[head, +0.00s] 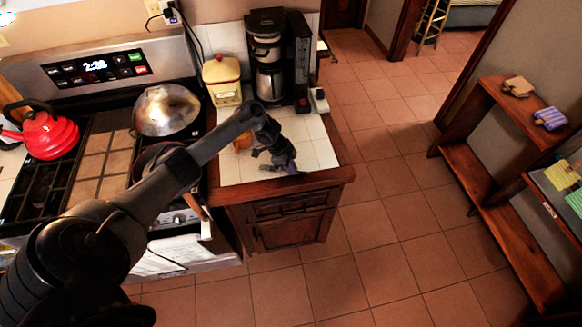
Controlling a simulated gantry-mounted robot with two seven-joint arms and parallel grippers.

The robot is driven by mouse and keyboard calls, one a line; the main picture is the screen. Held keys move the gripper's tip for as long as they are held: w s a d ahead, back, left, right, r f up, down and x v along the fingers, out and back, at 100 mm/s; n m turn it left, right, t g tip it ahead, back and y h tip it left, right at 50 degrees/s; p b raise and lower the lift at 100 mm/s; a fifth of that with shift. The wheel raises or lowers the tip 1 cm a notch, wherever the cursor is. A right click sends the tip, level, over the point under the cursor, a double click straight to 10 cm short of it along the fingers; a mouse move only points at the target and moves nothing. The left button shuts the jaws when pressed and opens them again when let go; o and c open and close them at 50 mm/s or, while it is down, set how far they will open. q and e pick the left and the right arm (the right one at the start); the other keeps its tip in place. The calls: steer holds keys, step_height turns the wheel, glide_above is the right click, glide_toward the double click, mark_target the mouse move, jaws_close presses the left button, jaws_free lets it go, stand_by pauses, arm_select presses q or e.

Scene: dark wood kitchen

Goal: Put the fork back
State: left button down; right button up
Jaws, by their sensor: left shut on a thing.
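My left gripper (287,165) is over the white tiled counter (318,150), close to its wooden front edge. It points down and is shut on a small greyish thing at its fingertips. That thing is too small and dark to make out clearly, so I cannot tell for sure that it is the fork. No other fork shows. Below the counter edge, the wooden drawer (290,206) looks shut, above a cabinet door (290,232). My right gripper is not in view.
A coffee maker (268,50) and a yellow canister (222,82) stand at the counter's back. An orange item (242,142) is partly behind my left arm. The stove at left holds a red kettle (48,135) and a metal pan (166,108). The tiled floor (390,220) at right is clear.

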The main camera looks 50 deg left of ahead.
arm_select(q)
steer(key=shift+f, duration=0.15)
steer(key=c, duration=1.3)
jaws_free()
steer(key=shift+o, duration=0.2)
